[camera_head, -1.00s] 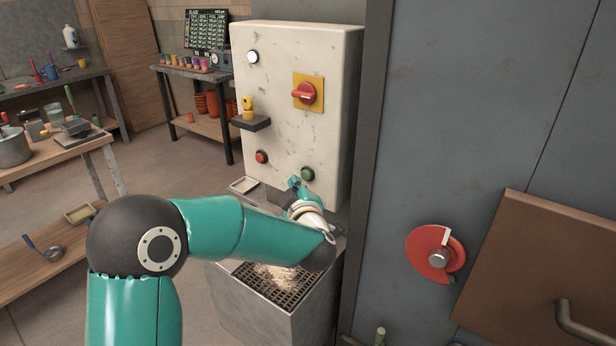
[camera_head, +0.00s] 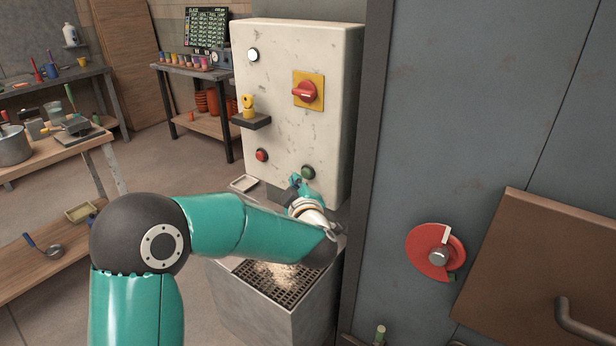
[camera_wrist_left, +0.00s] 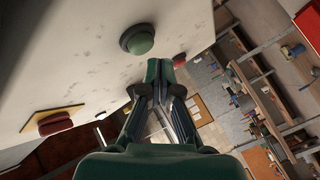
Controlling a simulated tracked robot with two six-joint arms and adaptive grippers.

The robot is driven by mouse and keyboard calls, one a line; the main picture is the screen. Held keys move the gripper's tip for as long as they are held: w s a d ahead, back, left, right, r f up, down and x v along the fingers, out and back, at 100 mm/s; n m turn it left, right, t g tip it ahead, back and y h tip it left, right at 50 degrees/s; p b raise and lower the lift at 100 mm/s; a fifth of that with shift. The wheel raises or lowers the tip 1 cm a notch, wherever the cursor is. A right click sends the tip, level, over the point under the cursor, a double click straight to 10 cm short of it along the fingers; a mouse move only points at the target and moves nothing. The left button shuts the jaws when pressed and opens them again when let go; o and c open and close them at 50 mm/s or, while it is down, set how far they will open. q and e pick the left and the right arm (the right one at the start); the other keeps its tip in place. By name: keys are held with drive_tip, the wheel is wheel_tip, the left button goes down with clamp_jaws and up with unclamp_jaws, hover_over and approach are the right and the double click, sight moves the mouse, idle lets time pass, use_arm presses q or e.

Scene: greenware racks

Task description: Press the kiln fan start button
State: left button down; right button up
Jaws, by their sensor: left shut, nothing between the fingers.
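The control box (camera_head: 285,120) is cream and worn, standing above a metal cabinet. On its lower right is a green button (camera_head: 307,172), which also shows large in the left wrist view (camera_wrist_left: 139,40). A red button (camera_head: 261,155) is at the lower left of the box. My left gripper (camera_head: 295,180) is just below and left of the green button in the head view. In the left wrist view its closed fingertips (camera_wrist_left: 163,66) lie beside the green button with a visible gap. Nothing is between the fingers. My right gripper is not in view.
A red rotary switch (camera_head: 306,93) on a yellow plate and a yellow item on a dark shelf (camera_head: 251,121) are on the box. Below is a grated metal cabinet (camera_head: 262,310). A grey wall with a red disc (camera_head: 428,262) stands to the right.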

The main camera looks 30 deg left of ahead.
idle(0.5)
use_arm(q)
drive_tip(key=shift+w+r, duration=0.1)
drive_tip(key=shift+w, duration=0.35)
drive_tip(key=shift+w+d, duration=0.1)
drive_tip(key=shift+w, duration=0.35)
idle(0.6)
drive_tip(key=shift+s, duration=0.1)
drive_tip(key=shift+s+b, duration=0.5)
drive_tip(key=shift+s, duration=0.3)
drive_tip(key=shift+s, duration=0.1)
drive_tip(key=s, duration=0.1)
drive_tip(key=s+b, duration=0.1)
drive_tip(key=s, duration=0.1)
drive_tip(key=s+b, duration=0.1)
drive_tip(key=shift+s+a, duration=0.25)
drive_tip(key=shift+s, duration=0.15)
